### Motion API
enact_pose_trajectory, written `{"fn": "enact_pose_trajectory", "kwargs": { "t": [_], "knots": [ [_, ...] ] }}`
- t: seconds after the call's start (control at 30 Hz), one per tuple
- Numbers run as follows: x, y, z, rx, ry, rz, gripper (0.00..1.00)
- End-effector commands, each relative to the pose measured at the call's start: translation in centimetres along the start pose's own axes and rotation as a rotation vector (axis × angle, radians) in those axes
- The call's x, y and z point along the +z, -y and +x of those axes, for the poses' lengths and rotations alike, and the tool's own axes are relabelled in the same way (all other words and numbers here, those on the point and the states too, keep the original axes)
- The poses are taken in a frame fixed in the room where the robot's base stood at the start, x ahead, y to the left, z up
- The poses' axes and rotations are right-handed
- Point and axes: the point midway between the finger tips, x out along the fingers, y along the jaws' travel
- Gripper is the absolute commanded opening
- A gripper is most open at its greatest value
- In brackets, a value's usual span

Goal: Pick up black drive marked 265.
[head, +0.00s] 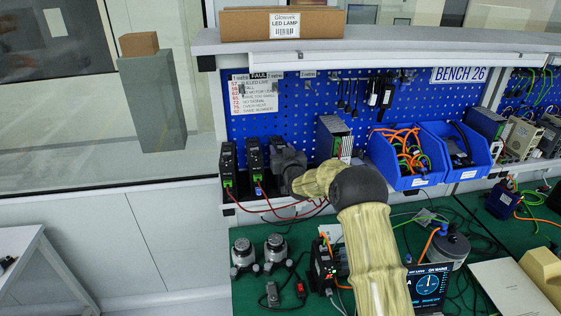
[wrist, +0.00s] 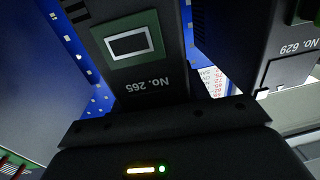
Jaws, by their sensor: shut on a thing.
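The black drive marked No. 265 (wrist: 145,85) fills the middle of the wrist view, upside down, with a green-framed dark panel on its front. My gripper (head: 283,163) is shut on this drive at the shelf below the blue pegboard.
Two black drives (head: 228,165) (head: 254,160) stand left of my gripper, with red wires below. A grey drive (head: 334,138) and blue bins (head: 405,182) are to the right. The green bench below holds motors (head: 275,250), cables and a display (head: 428,285).

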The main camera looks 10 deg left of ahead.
Motion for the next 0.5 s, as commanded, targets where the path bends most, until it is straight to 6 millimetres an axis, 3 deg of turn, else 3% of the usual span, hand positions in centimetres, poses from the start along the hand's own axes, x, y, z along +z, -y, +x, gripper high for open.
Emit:
{"fn": "enact_pose_trajectory", "kwargs": {
  "t": [0.37,0.5],
  "knots": [
    [-1.0,0.0,-0.3,0.001,-0.012,-0.001,0.0],
    [-3.6,0.0,-0.4,0.001,-0.016,-0.002,0.0]
  ]
}}
